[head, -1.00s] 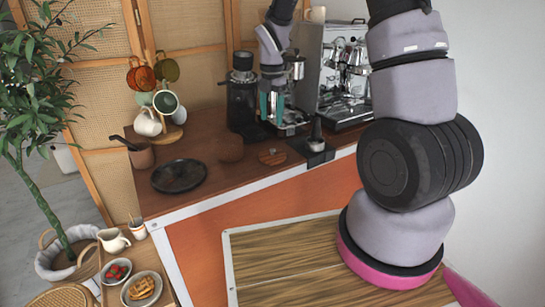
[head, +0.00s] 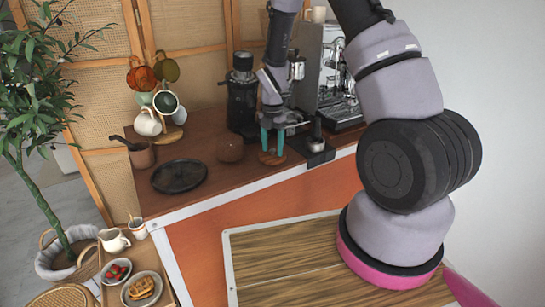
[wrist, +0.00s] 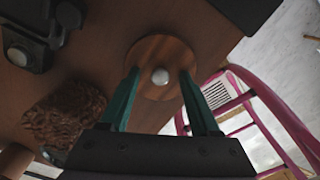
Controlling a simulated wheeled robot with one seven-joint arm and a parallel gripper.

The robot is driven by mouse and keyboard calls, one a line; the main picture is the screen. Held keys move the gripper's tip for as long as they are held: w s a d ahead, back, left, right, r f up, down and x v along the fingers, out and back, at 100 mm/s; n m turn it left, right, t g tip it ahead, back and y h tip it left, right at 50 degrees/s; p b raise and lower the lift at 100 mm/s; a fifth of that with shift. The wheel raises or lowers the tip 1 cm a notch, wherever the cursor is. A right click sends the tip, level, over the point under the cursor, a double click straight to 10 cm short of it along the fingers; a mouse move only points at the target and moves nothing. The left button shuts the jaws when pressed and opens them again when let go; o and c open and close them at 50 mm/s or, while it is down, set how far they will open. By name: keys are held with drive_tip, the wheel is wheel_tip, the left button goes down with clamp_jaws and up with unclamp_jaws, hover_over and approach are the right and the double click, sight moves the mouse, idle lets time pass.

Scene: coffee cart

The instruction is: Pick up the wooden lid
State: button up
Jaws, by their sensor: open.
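The wooden lid (head: 272,160) is a small round disc lying flat on the brown counter (head: 215,190). In the wrist view the lid (wrist: 158,50) shows a pale round knob (wrist: 160,76) at its middle. My gripper (head: 272,150) points down over the lid, its two teal fingers apart. In the wrist view the fingers of my gripper (wrist: 159,74) reach down on either side of the knob, with gaps between them and it. I cannot tell how far the fingertips are above the lid's surface.
A tamper on a dark mat (head: 317,155) is to the right. The grinder (head: 242,95) and espresso machine (head: 335,75) stand behind. A black plate (head: 179,176) lies at the left, with bare counter before the canister.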

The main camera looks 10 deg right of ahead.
clamp_jaws()
